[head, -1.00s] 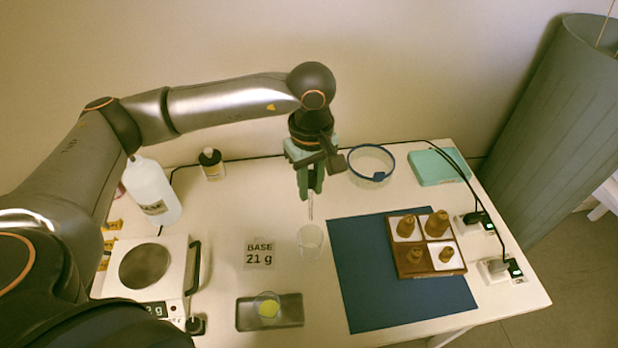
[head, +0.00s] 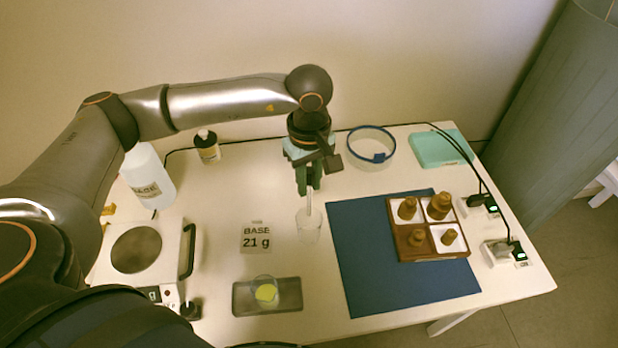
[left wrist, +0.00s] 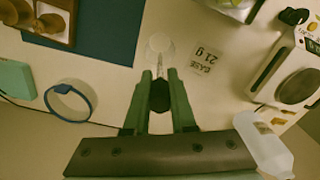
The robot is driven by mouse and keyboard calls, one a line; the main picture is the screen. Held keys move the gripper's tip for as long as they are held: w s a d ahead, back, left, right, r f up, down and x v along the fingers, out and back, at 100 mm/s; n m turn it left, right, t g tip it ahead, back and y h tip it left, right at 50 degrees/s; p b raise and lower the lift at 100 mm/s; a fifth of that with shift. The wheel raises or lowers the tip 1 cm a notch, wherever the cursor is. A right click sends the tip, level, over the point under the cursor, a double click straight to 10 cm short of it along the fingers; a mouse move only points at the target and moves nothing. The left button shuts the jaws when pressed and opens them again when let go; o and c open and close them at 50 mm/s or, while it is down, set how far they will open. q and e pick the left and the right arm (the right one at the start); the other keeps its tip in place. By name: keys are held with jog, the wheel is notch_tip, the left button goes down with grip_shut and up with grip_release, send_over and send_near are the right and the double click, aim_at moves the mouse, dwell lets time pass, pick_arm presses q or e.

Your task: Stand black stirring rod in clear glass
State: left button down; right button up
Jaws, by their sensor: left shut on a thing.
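My left gripper (head: 308,186) is shut on the stirring rod (head: 309,202), which hangs upright below the fingers. In the left wrist view the rod has a dark upper part (left wrist: 159,97) between the fingers and a thin, pale shaft pointing at the glass. The clear glass (head: 308,228) stands on the white table, directly below the gripper; it also shows in the left wrist view (left wrist: 158,45). The rod's lower end is at about the glass's rim. I cannot tell whether it is inside. My right gripper is not in view.
A "BASE 21 g" card (head: 256,238) lies left of the glass. A grey tray (head: 245,299) lies in front. A blue-rimmed round dish (head: 371,146) stands behind, right of the gripper.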

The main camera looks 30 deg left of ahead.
aim_at(309, 214)
pick_arm(q)
jog(key=shift+f+b, duration=2.9)
jog(key=shift+f, duration=0.4)
jog(key=shift+f+b, duration=0.6)
jog(key=shift+f, duration=0.25)
jog(key=shift+f+b, duration=0.2)
jog(key=shift+b, duration=0.2)
jog(key=c, duration=0.8)
grip_release()
jog(key=shift+o, duration=0.6)
